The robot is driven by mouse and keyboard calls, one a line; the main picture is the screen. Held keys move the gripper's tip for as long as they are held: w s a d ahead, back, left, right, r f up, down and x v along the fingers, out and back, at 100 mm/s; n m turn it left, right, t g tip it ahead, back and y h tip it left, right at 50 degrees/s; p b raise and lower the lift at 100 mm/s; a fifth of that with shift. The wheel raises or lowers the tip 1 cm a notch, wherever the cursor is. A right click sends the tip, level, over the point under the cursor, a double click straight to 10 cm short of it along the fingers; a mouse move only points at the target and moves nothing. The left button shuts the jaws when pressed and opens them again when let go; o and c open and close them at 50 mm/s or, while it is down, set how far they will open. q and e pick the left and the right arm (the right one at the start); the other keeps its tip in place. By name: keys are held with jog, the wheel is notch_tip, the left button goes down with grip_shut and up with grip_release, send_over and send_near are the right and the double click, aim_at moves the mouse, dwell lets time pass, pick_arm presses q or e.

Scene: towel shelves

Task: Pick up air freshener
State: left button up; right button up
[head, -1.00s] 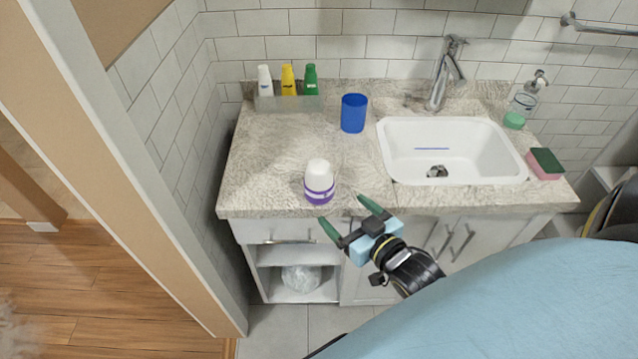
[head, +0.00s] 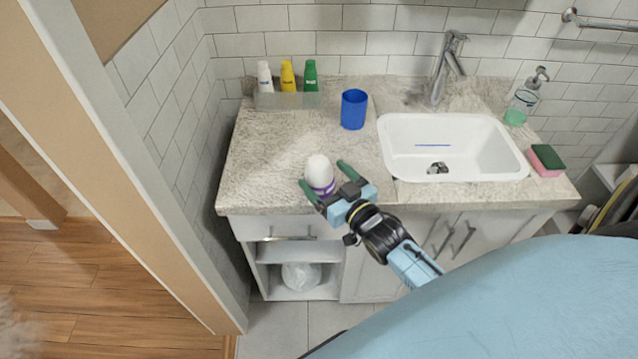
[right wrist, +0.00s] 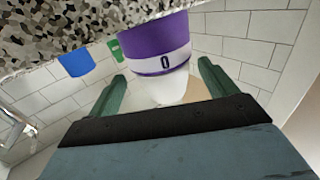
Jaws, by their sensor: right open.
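The air freshener (head: 319,171) is a white, dome-topped container with a purple band, standing upright near the front edge of the counter. My right gripper (head: 325,177) is open, with one green finger on each side of it in the head view. In the right wrist view, which looks upside down, the air freshener (right wrist: 158,55) shows its purple band and white top between the two fingers (right wrist: 161,88). Gaps show beside it there, and the jaws are not closed on it. My left gripper is not in view.
A blue cup (head: 354,109) stands behind the air freshener. Several bottles stand in a rack (head: 287,101) at the back left. A white sink (head: 397,166), soap dispenser (head: 522,103) and sponge (head: 546,161) are to the right. The counter's left part (head: 262,160) is clear.

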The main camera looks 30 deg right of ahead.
jog(key=w, duration=0.4)
jog(key=shift+w+a+f, duration=0.3)
jog(key=c, duration=1.2)
